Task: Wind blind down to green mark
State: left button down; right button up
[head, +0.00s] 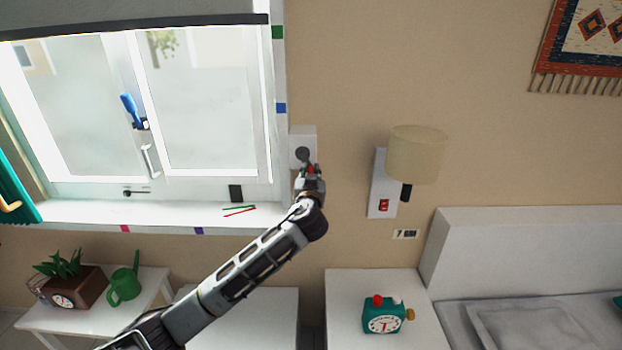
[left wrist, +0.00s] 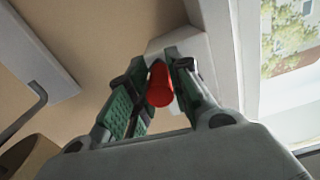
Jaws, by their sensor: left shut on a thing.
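The grey blind (head: 130,17) hangs at the top of the window, its dark bottom bar (head: 150,24) slightly above the green mark (head: 278,32) on the right frame. A blue mark (head: 281,108) is lower on the same frame. A white winder box (head: 303,140) with a dark round hub is on the wall right of the window. My left gripper (head: 309,178) is at it, shut on the red crank knob (head: 311,169). In the left wrist view the red knob (left wrist: 160,85) sits between the green-padded fingers (left wrist: 153,92). My right gripper is not in view.
A wall lamp (head: 417,154) with a red switch (head: 384,205) is right of the winder. The sill (head: 170,212) holds small items. A green clock (head: 384,315) stands on the bedside table (head: 345,287). A plant box and watering can (head: 124,285) are lower left.

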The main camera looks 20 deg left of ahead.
pick_arm(q)
jog(key=shift+s+a+f+m+b, duration=0.1)
jog(key=shift+a+f+m+b, duration=0.25)
jog(key=shift+m, duration=0.25)
jog(key=shift+f+m, duration=0.1)
jog(key=shift+m, duration=0.2)
jog(key=shift+s+a+f+m+p, duration=0.1)
jog(key=shift+a+m+p, duration=0.2)
jog(key=shift+m, duration=0.25)
jog(key=shift+s+a+r+m+p, duration=0.1)
jog(key=shift+a+m+p, duration=0.15)
jog(key=shift+m, duration=0.35)
jog(key=shift+s+a+f+m+p, duration=0.1)
jog(key=shift+a+m+p, duration=0.15)
jog(key=shift+m, duration=0.3)
jog(key=c, duration=1.3)
grip_release()
jog(key=shift+c, duration=0.2)
jog(key=shift+o, duration=0.4)
jog(key=shift+s+f, duration=0.15)
jog(key=shift+f, duration=0.05)
jog(key=v, duration=1.1)
jog(key=shift+s+d+r, duration=0.25)
jog(key=shift+r, duration=0.25)
